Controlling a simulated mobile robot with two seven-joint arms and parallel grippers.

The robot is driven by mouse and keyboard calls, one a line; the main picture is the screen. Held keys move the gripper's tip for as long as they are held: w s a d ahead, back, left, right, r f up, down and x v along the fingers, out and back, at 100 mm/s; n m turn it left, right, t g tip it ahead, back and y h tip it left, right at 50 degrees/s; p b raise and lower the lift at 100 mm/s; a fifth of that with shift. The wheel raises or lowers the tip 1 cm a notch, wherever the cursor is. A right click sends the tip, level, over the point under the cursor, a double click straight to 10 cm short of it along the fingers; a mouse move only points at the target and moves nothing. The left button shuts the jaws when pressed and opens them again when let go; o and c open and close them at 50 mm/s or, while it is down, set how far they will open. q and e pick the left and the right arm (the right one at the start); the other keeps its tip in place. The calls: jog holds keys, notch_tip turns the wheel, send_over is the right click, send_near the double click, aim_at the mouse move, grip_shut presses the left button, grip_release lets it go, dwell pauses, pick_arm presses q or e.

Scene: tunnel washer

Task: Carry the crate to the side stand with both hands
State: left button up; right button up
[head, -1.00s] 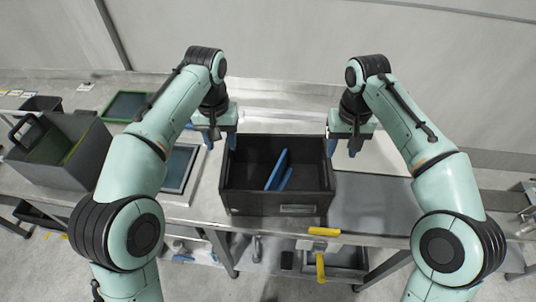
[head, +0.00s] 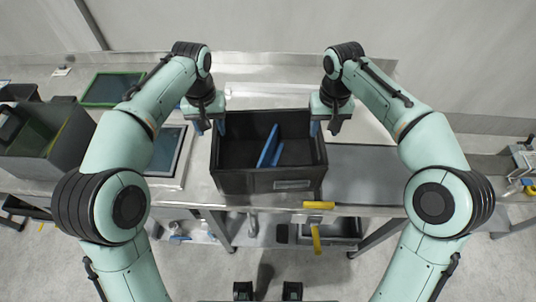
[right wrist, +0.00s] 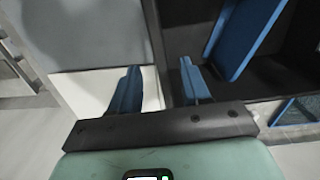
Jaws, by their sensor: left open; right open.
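The black open-topped crate (head: 235,182) stands on the metal bench in the middle of the head view. Blue flat pieces (head: 268,147) lean inside it. My left gripper (head: 209,127) is open at the crate's left wall, one finger on either side of the rim. My right gripper (head: 324,128) is open at the right wall. In the right wrist view its blue fingers (right wrist: 158,88) stand apart, one outside the crate wall (right wrist: 153,35) and one inside. Contact with the wall cannot be told. I cannot tell which surface is the side stand.
A grey bin (head: 62,150) and a green-framed tray (head: 112,88) are at the left. A pale-framed panel (head: 166,152) lies left of the crate. A dark grey surface (head: 365,175) lies right of it. A yellow handle (head: 319,205) is at the bench's front edge.

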aim_at(214, 137)
pick_arm(q)
notch_tip(214, 137, down, 8)
jog(key=shift+r, duration=0.2)
pick_arm(e)
notch_tip(214, 137, down, 8)
jog(key=shift+r, duration=0.2)
pick_arm(q)
grip_shut()
pick_arm(e)
grip_shut()
pick_arm(q)
jog(key=shift+r, duration=0.1)
